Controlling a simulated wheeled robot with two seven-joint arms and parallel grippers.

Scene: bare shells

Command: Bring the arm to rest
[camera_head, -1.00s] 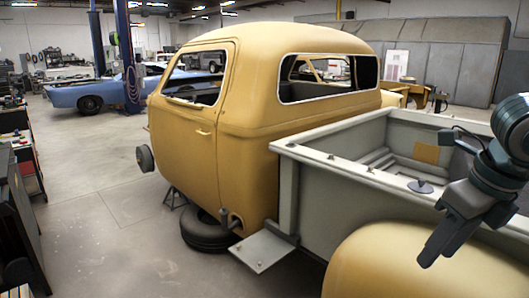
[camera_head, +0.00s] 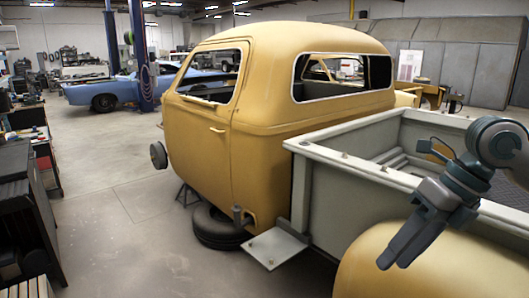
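My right arm comes in from the right edge, and its dark grey gripper (camera_head: 394,264) points down and to the left. It shows in front of the truck's grey bed and above the yellow rear fender (camera_head: 420,270). Its fingers look close together, but from this angle I cannot tell whether they are open or shut. I see nothing held at the fingertips. My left arm and gripper are not in view.
A yellow truck cab (camera_head: 250,110) without window glass stands ahead, joined to a grey bed (camera_head: 345,195). A loose tyre (camera_head: 218,228) lies below it. Shelves (camera_head: 25,215) line the left edge. The concrete floor (camera_head: 110,215) between is clear. A blue car (camera_head: 100,92) stands behind.

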